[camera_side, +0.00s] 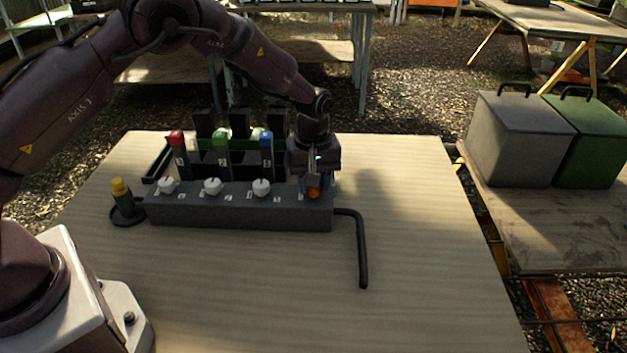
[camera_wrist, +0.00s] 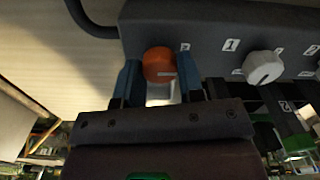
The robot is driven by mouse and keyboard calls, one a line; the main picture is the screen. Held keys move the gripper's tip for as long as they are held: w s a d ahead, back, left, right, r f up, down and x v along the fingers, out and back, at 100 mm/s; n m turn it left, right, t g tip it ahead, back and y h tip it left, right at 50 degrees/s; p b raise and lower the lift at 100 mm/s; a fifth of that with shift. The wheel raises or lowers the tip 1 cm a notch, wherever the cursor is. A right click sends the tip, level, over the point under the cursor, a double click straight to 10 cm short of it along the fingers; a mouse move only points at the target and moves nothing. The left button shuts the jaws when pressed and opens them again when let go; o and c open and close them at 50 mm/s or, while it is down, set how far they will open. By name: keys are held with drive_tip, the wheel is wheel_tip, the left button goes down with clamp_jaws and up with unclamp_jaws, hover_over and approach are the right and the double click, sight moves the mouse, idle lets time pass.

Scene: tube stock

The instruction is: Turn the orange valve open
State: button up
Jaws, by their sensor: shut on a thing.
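The orange valve (camera_side: 313,192) is a round knob at the right end of the grey manifold block (camera_side: 240,215) in the side view. In the wrist view the orange valve (camera_wrist: 158,64) sits between the two blue fingers of my gripper (camera_wrist: 160,82), with a pale mark on its face. My gripper (camera_side: 313,180) comes down on it from above and is shut on it. The white valves (camera_side: 261,187) stand in a row to its left, apart from my gripper; one white valve (camera_wrist: 263,67) also shows in the wrist view.
Red, green and blue capped tubes (camera_side: 221,140) stand in a black rack behind the block. A yellow-topped post (camera_side: 121,195) is at the block's left end. A dark bent pipe (camera_side: 361,250) runs forward from its right end. The tabletop (camera_side: 430,250) at right is clear.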

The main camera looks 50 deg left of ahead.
idle(0.4)
drive_tip(key=o, duration=0.9)
wheel_tip(320, 180, up, 13)
